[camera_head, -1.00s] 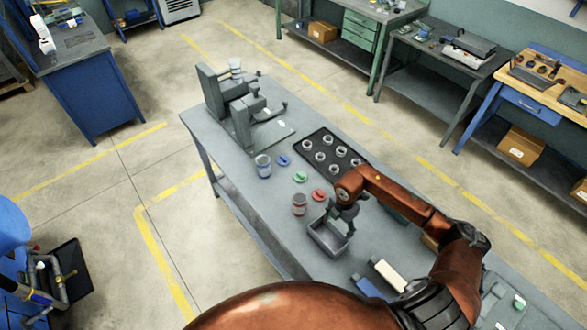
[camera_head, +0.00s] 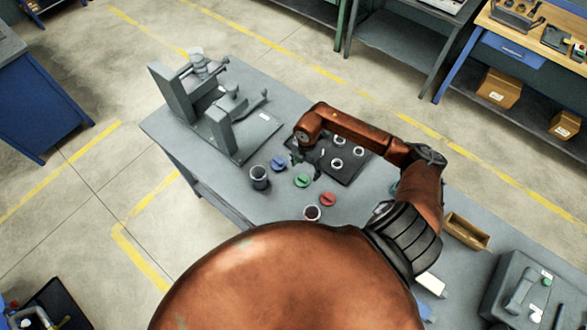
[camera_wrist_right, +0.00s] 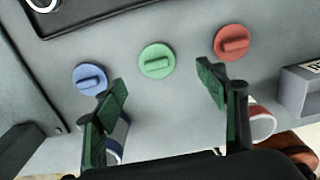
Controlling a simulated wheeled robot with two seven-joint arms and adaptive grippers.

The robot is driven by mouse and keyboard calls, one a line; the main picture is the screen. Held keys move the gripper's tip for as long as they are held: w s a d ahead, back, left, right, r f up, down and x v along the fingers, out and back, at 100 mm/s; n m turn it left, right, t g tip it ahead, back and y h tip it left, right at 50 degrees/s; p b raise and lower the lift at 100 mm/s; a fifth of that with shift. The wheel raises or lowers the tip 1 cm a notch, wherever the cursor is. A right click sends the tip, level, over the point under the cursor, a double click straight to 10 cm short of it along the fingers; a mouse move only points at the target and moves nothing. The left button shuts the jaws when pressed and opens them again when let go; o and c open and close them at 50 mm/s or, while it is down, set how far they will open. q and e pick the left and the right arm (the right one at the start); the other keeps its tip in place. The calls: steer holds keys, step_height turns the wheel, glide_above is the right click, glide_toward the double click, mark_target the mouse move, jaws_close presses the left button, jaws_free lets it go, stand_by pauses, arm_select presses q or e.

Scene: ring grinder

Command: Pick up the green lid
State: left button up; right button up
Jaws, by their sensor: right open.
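The green lid (camera_head: 302,181) is a small disc with a raised grip bar, lying flat on the grey table between a blue lid (camera_head: 278,164) and a red lid (camera_head: 327,199). In the right wrist view the green lid (camera_wrist_right: 156,60) lies ahead of my right gripper (camera_wrist_right: 164,82), between the lines of its two fingers. The gripper is open and empty, above the table and apart from the lid. In the head view my right gripper (camera_head: 306,160) is just above and beside the green lid, partly hidden by its own arm. My left gripper is not in view.
A grey cup (camera_head: 260,178) stands left of the lids, and another cup (camera_head: 312,213) stands near the red lid. A black tray (camera_head: 345,172) with several rings lies behind them. A grey grinder fixture (camera_head: 240,135) stands at the table's left end.

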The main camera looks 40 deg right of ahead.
mark_target(302, 179)
steer(key=shift+w+f, duration=0.15)
steer(key=shift+w, duration=0.1)
steer(key=shift+f, duration=0.35)
steer(key=shift+s+a+f+p, duration=0.1)
steer(key=shift+f+p, duration=0.2)
steer(key=shift+f, duration=0.5)
steer(key=shift+a+f, duration=0.1)
steer(key=shift+f, duration=0.3)
step_height(302, 179, down, 4)
steer(key=shift+a+r+p, duration=0.15)
steer(key=shift+r+p, duration=0.05)
steer(key=shift+p, duration=0.55)
steer(key=shift+f, duration=0.35)
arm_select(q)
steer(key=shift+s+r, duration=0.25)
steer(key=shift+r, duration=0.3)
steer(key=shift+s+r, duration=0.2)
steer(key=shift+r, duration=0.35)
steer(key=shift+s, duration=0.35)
arm_select(e)
steer(key=c, duration=0.9)
